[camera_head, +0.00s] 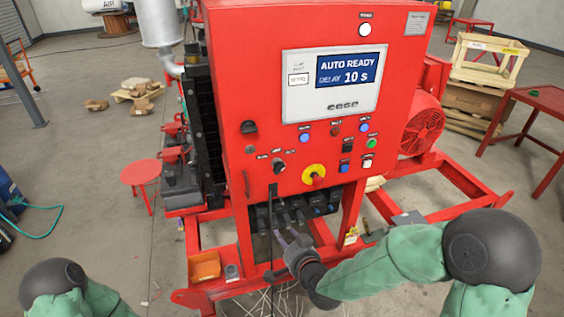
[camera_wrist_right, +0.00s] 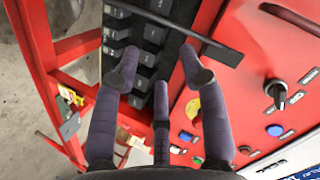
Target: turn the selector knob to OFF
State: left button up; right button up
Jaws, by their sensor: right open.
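The selector knob (camera_head: 278,165) is a small black knob low on the left of the red control panel (camera_head: 235,90), with small labels around it. In the right wrist view it shows at the right as a black knob (camera_wrist_right: 276,92) with a white pointer mark; the labels are too small to read. My right gripper (camera_head: 282,238) is below the panel's lower edge, in front of the black connectors, apart from the knob. In the right wrist view its dark fingers (camera_wrist_right: 163,75) are spread, with nothing between them. My left gripper is out of view; only part of my left arm shows.
A red-and-yellow emergency stop (camera_head: 314,175) sits right of the knob. Coloured buttons and a screen (camera_head: 330,82) reading AUTO READY, DELAY 10 s are above. A dark cable (camera_head: 270,220) hangs near the gripper.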

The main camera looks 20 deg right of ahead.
aim_at(282, 171)
notch_tip(282, 171, up, 17)
jog(key=d+m+t+h+p, duration=0.1)
jog(key=d+m+t+p, duration=0.15)
jog(key=t, duration=0.25)
jog(key=w, duration=0.6)
jog(key=w+a, duration=0.1)
jog(key=w, duration=0.3)
jog(key=shift+f, duration=0.1)
grip_shut()
